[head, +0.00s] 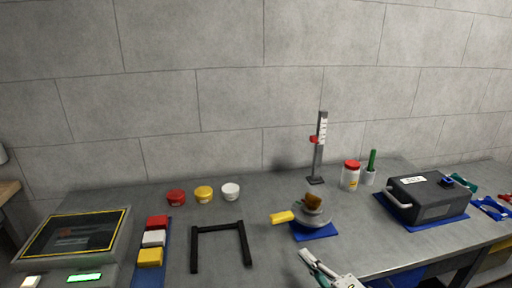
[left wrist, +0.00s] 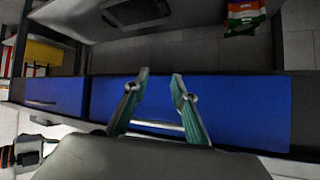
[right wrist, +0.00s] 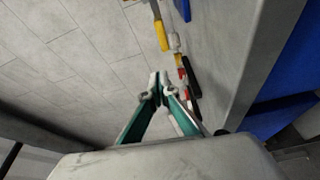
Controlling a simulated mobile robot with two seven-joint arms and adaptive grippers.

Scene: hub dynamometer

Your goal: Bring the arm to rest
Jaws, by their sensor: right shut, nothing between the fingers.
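My right gripper (head: 308,256) shows at the bottom of the head view, near the table's front edge. In the right wrist view its fingertips (right wrist: 162,86) meet with nothing between them. My left gripper (left wrist: 160,80) shows only in the left wrist view. Its fingertips are apart and nothing is between them; blue drawer fronts (left wrist: 230,110) lie beyond. A round grey device with a yellow handle (head: 283,217) and a brown top (head: 313,201) sits on a blue mat (head: 318,234), beyond my right gripper and apart from it.
The grey table (head: 270,258) also holds a screen unit (head: 75,238), red, white and yellow blocks (head: 153,238), a black frame (head: 219,228), three round tubs (head: 203,193), an upright scale (head: 319,150), a red-lidded jar (head: 350,177) and a black case (head: 430,200). A concrete wall stands behind.

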